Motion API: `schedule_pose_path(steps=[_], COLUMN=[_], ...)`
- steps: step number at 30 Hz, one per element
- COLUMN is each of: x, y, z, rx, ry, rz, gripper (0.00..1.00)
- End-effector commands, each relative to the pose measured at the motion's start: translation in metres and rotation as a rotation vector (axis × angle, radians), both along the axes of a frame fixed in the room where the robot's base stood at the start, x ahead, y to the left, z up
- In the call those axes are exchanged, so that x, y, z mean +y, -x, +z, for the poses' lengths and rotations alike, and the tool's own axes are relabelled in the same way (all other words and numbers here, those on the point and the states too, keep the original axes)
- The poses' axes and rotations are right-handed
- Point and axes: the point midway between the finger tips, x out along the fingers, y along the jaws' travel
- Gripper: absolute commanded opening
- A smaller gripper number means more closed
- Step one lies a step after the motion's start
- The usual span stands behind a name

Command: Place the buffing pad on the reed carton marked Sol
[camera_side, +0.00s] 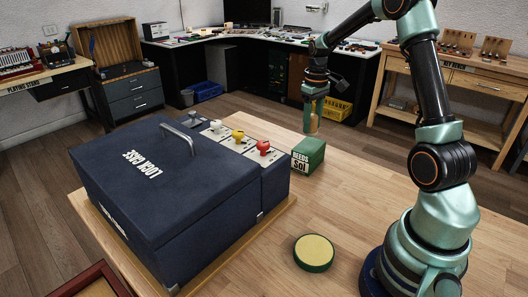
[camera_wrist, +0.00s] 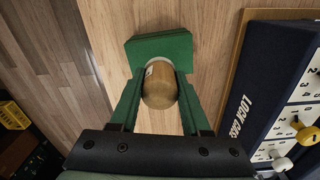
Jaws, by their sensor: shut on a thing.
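My gripper (camera_side: 313,106) is shut on an upright tan, wood-like piece (camera_side: 312,121), held over the green carton marked "REEDS Sol" (camera_side: 308,157). In the wrist view the piece (camera_wrist: 159,88) shows a rounded near end, a small white label and a pale far rim between the fingers. The carton's green top (camera_wrist: 160,48) lies beyond it. Whether piece and carton touch is unclear; the side view suggests a small gap. A round pad (camera_side: 314,251) with a green rim and pale yellow top lies flat on the table, apart from my gripper. It looks like the buffing pad.
A large dark blue lock case (camera_side: 160,190) with a metal handle stands left of the carton. White, yellow and red knobs (camera_side: 263,148) sit along its edge panel. The table (camera_side: 380,185) is bare around the round pad. A framed tray corner (camera_side: 95,288) shows at lower left.

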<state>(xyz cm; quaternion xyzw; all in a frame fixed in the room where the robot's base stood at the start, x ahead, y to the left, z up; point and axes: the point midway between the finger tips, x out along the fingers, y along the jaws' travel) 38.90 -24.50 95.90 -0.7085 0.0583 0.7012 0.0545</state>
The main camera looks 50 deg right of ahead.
Motion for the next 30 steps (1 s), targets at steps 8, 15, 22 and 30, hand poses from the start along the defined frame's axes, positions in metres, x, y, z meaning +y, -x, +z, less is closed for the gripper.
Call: schedule_pose_path(steps=[8, 15, 22, 30], x=[0.0, 0.0, 0.0, 0.0], y=[0.001, 0.0, 0.0, 0.0], z=[-0.037, -0.04, -0.043, -0.042], rx=[0.003, 0.0, 0.001, 0.001], ry=[-0.001, 0.0, 0.0, 0.0], rz=[0.0, 0.0, 0.0, 0.0], gripper=[0.0, 0.0, 0.54, 0.77])
